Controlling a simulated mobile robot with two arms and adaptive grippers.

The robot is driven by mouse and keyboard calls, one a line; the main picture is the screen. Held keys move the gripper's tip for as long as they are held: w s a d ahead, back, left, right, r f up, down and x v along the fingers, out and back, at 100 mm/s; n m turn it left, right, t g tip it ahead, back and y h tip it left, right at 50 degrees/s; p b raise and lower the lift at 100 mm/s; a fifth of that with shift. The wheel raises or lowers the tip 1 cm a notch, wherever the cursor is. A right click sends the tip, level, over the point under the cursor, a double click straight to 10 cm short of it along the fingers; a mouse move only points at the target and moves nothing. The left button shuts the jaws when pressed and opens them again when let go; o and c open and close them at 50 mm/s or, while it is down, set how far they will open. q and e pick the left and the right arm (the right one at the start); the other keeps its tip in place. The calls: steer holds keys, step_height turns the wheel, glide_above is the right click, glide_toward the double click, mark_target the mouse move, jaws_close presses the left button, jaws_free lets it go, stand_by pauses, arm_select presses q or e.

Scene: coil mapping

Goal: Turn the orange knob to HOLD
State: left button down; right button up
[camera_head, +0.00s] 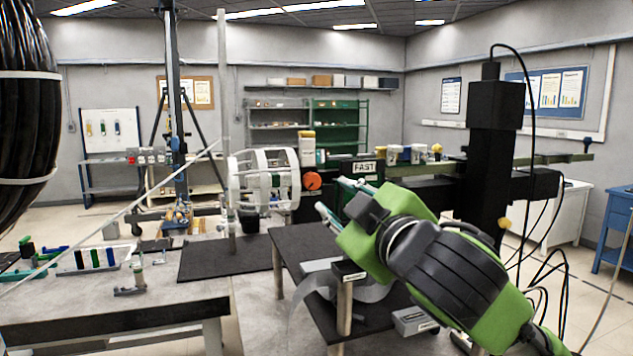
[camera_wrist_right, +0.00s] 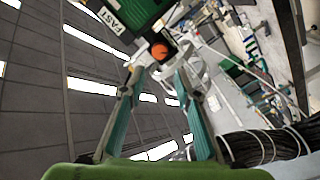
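The round orange knob (camera_head: 312,180) is on the front of a dark green box, just right of a white coil frame (camera_head: 265,180). In the right wrist view the knob (camera_wrist_right: 159,51) lies beyond and between my fingertips. A sign reading FAST (camera_head: 364,167) is on the box to the right of the knob; it also shows in the wrist view (camera_wrist_right: 111,19). I cannot read the knob's pointer, and no HOLD label is legible. My right gripper (camera_head: 335,197) is open and empty, its two teal fingers apart and pointing toward the knob, not visibly touching it. My left gripper is not in view.
A dark table (camera_head: 300,247) stands below my right gripper. A grey workbench (camera_head: 180,290) with colored parts is at left. A black ribbed bundle (camera_head: 25,110) hangs at far left. A black column (camera_head: 493,150) with loose cables stands at right.

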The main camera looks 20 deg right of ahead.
mark_target(314, 182)
steer(key=w+p, duration=0.3)
steer(key=w, duration=0.7)
steer(key=shift+a+r, duration=0.1)
steer(key=shift+a, duration=0.05)
steer(key=shift+w+p, duration=0.3)
steer(key=shift+w, duration=0.3)
steer(key=c, duration=0.8)
